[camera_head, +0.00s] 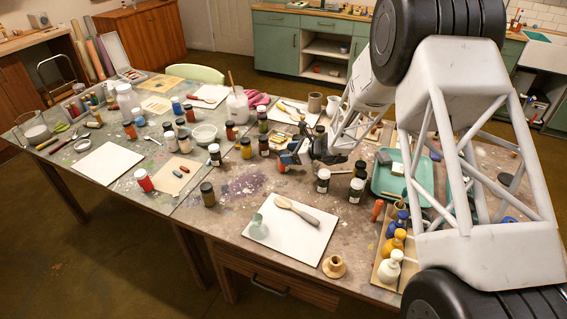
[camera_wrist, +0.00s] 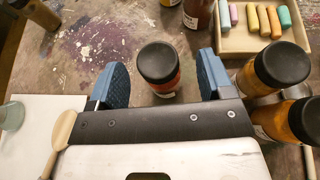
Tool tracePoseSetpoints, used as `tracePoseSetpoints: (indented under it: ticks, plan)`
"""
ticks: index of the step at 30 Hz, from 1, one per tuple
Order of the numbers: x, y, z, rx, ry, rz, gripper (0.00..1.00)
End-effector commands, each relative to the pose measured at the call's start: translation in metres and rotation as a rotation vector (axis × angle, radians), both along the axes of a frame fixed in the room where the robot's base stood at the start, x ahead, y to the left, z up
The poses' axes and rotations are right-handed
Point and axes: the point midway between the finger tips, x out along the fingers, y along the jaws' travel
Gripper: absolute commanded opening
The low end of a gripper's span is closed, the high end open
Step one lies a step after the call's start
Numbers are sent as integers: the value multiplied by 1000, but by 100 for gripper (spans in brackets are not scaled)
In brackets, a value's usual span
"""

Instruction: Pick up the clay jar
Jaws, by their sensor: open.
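A dark-lidded jar with reddish, clay-coloured contents (camera_wrist: 160,84) stands upright between my two blue fingertips in the wrist view. It seems to be the small reddish jar (camera_head: 281,163) beside my gripper in the head view. No label can be read, so I cannot tell for sure that it is the clay jar. My gripper (camera_wrist: 158,88) is open, with a finger on each side of the jar and visible gaps to both. In the head view my gripper (camera_head: 303,155) is low over the middle of the table, partly hidden by its own links.
Two orange jars (camera_wrist: 270,66) (camera_wrist: 291,121) stand close by the right finger. A tray of pastels (camera_wrist: 228,41) lies beyond. A white sheet (camera_head: 312,238) with a wooden spoon (camera_head: 296,210) lies nearer. Several dark-lidded jars (camera_head: 323,181) crowd around.

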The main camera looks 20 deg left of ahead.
Motion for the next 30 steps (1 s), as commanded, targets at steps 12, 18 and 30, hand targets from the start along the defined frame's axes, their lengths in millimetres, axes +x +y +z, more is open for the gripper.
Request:
tracePoseSetpoints:
  ticks: [12, 18, 30]
  plan:
    - [-4, 36, -15, 0, 1, 2, 74]
    - [-4, 36, -15, 0, 0, 1, 74]
    - [-4, 36, -15, 0, 0, 1, 68]
